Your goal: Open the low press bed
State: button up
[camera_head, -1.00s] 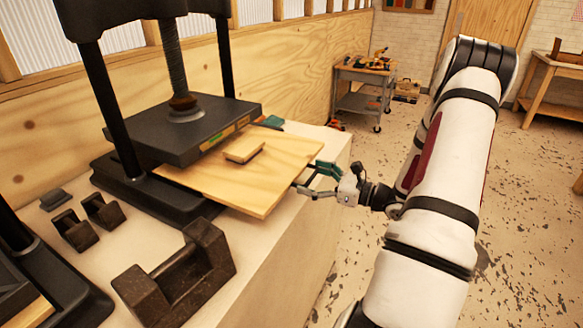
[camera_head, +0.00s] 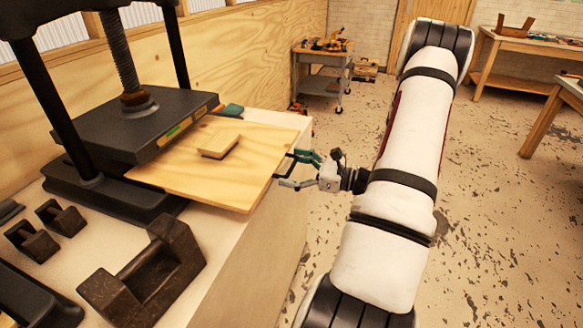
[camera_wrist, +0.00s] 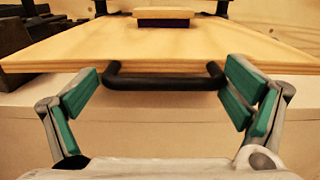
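The low press has a black upper plate (camera_head: 135,122) on a screw, and a light plywood bed (camera_head: 185,178) that sticks out from under it towards my gripper. A black bar handle (camera_wrist: 165,82) is fixed at the bed's front edge. A small wooden block (camera_head: 219,145) lies on the bed; in the wrist view the block (camera_wrist: 163,17) has a dark part beneath it. My gripper (camera_head: 296,169) is at the bed's front edge. In the wrist view its green-padded fingers (camera_wrist: 163,104) are spread wide, one on either side of the handle, with a gap to it.
A large dark iron block (camera_head: 145,275) and smaller black blocks (camera_head: 45,232) sit on the bench (camera_head: 235,240) at the left. A grey tool cart (camera_head: 322,75) stands at the back.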

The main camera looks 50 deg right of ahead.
jog(key=shift+d+r, duration=0.15)
jog(key=shift+s+d, duration=0.25)
jog(key=shift+s, duration=0.2)
jog(key=v, duration=1.1)
jog(key=shift+a, duration=0.2)
